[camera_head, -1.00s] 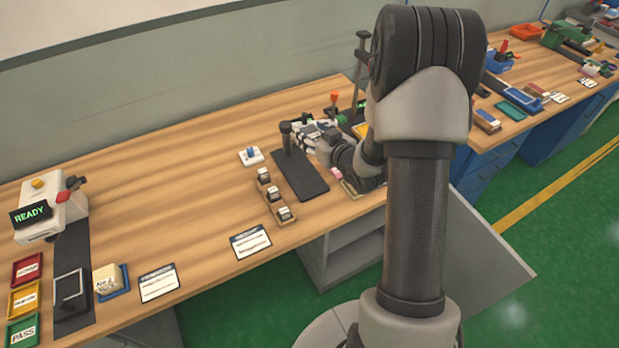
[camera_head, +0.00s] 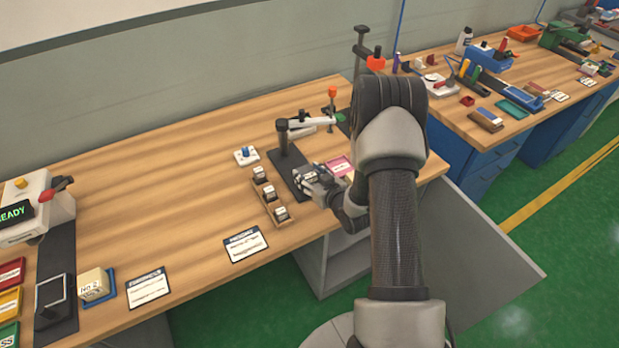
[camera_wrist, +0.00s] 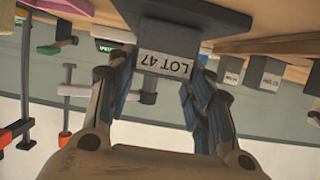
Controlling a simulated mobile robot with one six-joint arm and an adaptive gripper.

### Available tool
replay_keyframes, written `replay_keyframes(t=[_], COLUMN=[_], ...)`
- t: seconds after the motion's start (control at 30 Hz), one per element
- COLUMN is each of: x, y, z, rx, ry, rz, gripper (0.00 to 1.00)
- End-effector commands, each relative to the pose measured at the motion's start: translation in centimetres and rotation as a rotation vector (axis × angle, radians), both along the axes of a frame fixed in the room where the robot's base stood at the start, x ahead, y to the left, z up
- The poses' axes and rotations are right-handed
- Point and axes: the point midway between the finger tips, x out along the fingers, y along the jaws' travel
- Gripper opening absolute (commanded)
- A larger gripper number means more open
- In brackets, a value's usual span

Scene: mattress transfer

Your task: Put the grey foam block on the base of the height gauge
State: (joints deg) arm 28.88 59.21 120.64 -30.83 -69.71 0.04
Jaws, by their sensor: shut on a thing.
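My gripper (camera_head: 312,178) is at the front part of the height gauge's dark flat base (camera_head: 287,163). The gauge's dark post (camera_head: 283,138) stands at the base's back end. In the wrist view, which looks upside down, my gripper (camera_wrist: 160,95) is shut on the grey foam block (camera_wrist: 165,50), labelled "LOT 47". The block is against or very close to the dark base (camera_wrist: 190,14). I cannot tell whether it rests on it. In the head view the block is mostly hidden by my fingers.
A wooden rack (camera_head: 266,200) with labelled blocks stands just left of the base. A blue-knobbed white piece (camera_head: 246,155) is behind it. A pink item (camera_head: 340,165) lies right of my gripper. A clamp stand (camera_head: 332,105) stands behind. The table's left middle is clear.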

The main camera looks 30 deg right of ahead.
Motion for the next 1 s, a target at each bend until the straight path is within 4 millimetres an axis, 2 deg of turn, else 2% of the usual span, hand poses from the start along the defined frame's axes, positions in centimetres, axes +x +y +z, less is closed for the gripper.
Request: replay_keyframes(t=[0.33,0.37,0.6,0.67,1.0], x=[0.04,0.03,0.03,0.03,0.03], y=[-0.03,-0.02,-0.02,-0.02,-0.02], z=[-0.3,-0.32,-0.19,-0.19,-0.03], rx=[-0.001,-0.001,-0.001,-0.001,-0.001], ry=[-0.002,-0.002,-0.002,-0.002,-0.002], rz=[-0.001,-0.001,-0.001,-0.001,-0.001], gripper=[0.27,0.48,0.64,0.67,0.67])
